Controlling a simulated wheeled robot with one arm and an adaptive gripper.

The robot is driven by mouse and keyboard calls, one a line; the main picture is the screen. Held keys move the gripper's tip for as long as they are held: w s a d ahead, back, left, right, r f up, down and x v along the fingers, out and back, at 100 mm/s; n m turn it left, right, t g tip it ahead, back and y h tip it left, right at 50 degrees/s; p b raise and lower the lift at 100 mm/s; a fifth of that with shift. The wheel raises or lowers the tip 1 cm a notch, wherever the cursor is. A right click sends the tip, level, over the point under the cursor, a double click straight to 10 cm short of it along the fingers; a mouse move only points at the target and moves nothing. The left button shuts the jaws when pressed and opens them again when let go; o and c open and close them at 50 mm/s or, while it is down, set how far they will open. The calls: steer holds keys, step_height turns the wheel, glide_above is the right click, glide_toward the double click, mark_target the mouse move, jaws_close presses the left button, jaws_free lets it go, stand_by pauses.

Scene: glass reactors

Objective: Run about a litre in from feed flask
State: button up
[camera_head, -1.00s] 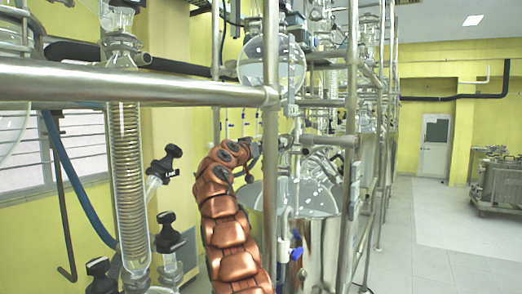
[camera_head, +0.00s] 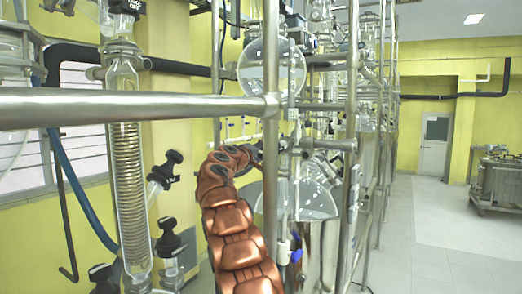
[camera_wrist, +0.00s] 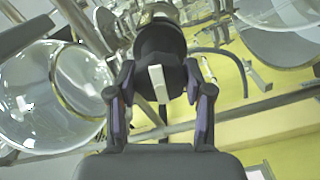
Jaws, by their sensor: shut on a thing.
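A round clear glass flask (camera_head: 271,66), which looks like the feed flask, hangs in the metal frame in the head view. Below it is a wide glass vessel (camera_head: 312,200), partly hidden by posts and my arm. In the wrist view, my gripper (camera_wrist: 162,82) is shut on a black valve knob (camera_wrist: 160,42) with a white pointer, one finger on each side. A large round glass vessel (camera_wrist: 45,92) is at the left of that view. In the head view my gripper's fingers are hidden among the frame posts. Liquid levels cannot be told.
A glass coil condenser (camera_head: 130,180) and black-knobbed valves (camera_head: 165,170) stand at the left. A blue-handled valve (camera_head: 296,256) is low on the frame. The floor (camera_head: 430,230) at the right is open.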

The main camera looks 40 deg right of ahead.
steer(key=n+p, duration=0.1)
steer(key=n, duration=0.2)
steer(key=shift+r+n+p, duration=0.15)
steer(key=shift+n+p, duration=0.15)
steer(key=shift+p, duration=0.1)
steer(key=shift+n+p, duration=0.95)
steer(key=shift+n, duration=0.85)
steer(key=shift+f, duration=0.2)
steer(key=o, duration=1.2)
steer(key=shift+c, duration=0.2)
steer(key=shift+s+a+r, duration=0.1)
steer(key=shift+s+a, duration=0.1)
steer(key=shift+a, duration=0.35)
steer(key=v, duration=1.1)
steer(key=shift+d, duration=0.1)
